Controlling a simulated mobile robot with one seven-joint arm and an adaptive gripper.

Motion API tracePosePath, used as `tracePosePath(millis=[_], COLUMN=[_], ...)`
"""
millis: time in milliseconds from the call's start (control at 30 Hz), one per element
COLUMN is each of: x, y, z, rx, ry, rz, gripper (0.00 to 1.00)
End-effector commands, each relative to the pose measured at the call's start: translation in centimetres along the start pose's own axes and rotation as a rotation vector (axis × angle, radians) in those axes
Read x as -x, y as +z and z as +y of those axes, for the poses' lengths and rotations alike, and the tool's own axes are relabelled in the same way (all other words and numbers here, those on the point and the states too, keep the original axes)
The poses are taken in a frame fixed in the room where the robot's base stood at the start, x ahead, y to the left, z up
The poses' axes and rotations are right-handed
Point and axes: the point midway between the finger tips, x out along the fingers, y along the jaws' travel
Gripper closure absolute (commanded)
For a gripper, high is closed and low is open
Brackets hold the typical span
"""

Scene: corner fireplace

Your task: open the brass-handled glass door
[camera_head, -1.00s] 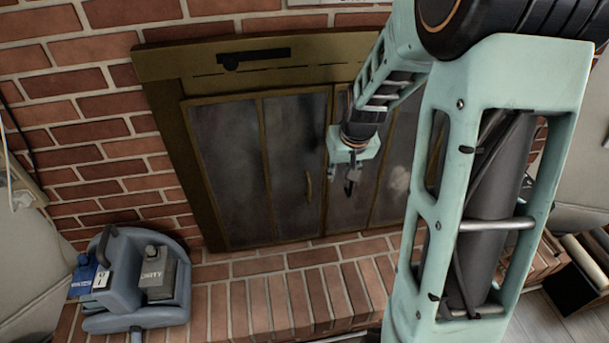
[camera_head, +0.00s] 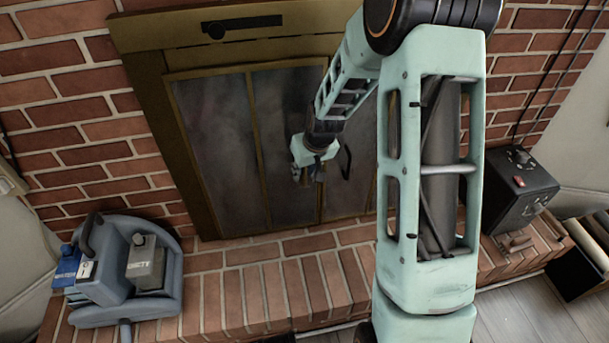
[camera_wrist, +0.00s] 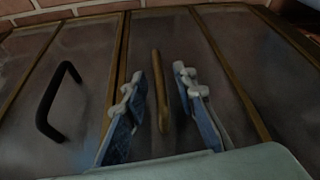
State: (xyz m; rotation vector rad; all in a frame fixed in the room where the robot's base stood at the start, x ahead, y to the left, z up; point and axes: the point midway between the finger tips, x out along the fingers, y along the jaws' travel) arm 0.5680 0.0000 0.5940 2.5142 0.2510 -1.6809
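The glass door (camera_head: 282,105) is a dark, smoky pane in a brass-coloured frame, on the left half of the fireplace front; it looks closed. Its brass handle (camera_wrist: 160,95) is a slim upright bar in the wrist view. My gripper (camera_wrist: 158,76) is open, with one blue-grey finger on each side of the handle and visible gaps to both. Depth to the handle is hard to judge. In the head view my gripper (camera_head: 308,178) is in front of this door's lower part and hides the brass handle. A black handle (camera_wrist: 50,102) is on the neighbouring door.
A brick hearth (camera_head: 245,300) runs below the doors. A blue-grey caddy with containers (camera_head: 125,280) stands on it at left, and a black box (camera_head: 520,185) at right. A black slider (camera_head: 240,25) is on the hood above.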

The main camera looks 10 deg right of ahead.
Motion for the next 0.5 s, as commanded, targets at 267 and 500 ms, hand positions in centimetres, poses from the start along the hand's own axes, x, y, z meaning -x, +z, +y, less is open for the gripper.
tracePosePath(millis=[267,500], x=[-0.63,-0.61], y=[-0.01,0.00], z=[0.02,0.02], rx=[0.000,0.000], ry=[0.000,0.000], rz=[0.000,0.000], gripper=[0.74,0.90])
